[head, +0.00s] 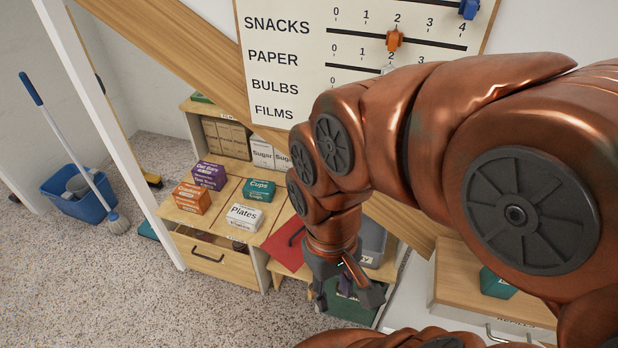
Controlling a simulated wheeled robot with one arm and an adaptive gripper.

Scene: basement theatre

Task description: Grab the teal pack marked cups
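The teal pack marked Cups (258,190) stands on the light wooden cabinet top in the head view, left of my arm. It is behind a white pack marked Plates (244,217) and right of a purple pack (209,175). My gripper (346,299) points down, to the right of the teal pack and nearer the camera, clear of it. Its fingers look spread apart. A small purple patch shows between them, and I cannot tell what it is.
An orange pack (192,198) stands at the cabinet's left. Sugar packs (263,154) fill a shelf behind. The drawer (205,255) below looks partly open. A green bin (350,312) is behind my gripper. A blue bucket (78,203) with a mop stands left; the carpet between is clear.

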